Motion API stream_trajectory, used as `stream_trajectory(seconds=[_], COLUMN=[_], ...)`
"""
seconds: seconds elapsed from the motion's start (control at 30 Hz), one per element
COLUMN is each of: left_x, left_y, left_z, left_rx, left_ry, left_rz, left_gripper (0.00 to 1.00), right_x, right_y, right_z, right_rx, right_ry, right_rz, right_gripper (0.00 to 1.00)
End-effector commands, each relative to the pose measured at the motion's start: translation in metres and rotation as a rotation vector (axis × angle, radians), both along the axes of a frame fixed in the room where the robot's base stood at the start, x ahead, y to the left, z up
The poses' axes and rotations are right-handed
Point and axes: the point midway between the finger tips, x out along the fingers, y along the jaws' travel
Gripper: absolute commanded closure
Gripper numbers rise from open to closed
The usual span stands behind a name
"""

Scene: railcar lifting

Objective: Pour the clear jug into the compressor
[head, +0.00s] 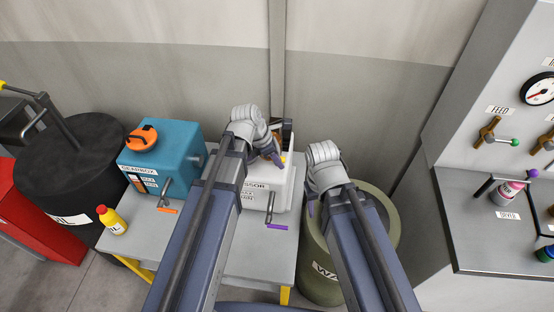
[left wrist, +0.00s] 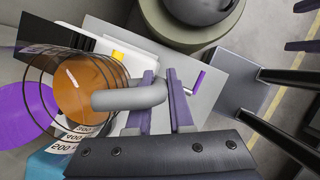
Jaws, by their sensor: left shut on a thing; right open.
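The clear jug (left wrist: 84,90) holds amber liquid and has dark rings and printed numbers. My left gripper (left wrist: 163,102) is shut on its grey handle (left wrist: 125,97). In the head view my left gripper (head: 276,157) is at the top of the white compressor (head: 284,192), and the jug is mostly hidden there by the arm. I cannot tell how far the jug is tilted or whether liquid flows. The compressor's opening is not clearly visible. My right gripper (head: 312,200) is open and empty, right of the compressor, with its fingers mostly hidden by the wrist.
A blue gearbox (head: 170,148) with an orange cap stands left on the grey table (head: 140,243), beside a yellow bottle (head: 112,220). A black drum (head: 60,165) is farther left. A green waste barrel (head: 315,272) stands right of the table. A control panel (head: 510,110) is at far right.

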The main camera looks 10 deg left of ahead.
Motion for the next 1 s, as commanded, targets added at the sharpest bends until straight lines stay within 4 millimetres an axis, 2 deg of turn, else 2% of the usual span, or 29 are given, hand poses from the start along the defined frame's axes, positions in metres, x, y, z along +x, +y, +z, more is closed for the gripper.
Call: stream_trajectory(seconds=[1.0], left_x=[-0.001], left_y=[-0.008], left_z=[-0.018], left_rx=[0.000], left_ry=[-0.001], left_rz=[0.004], left_gripper=[1.00], right_x=[0.000], right_y=[0.000], right_z=[-0.018], right_rx=[-0.001], right_ry=[0.000], right_rz=[0.004], right_gripper=[0.50])
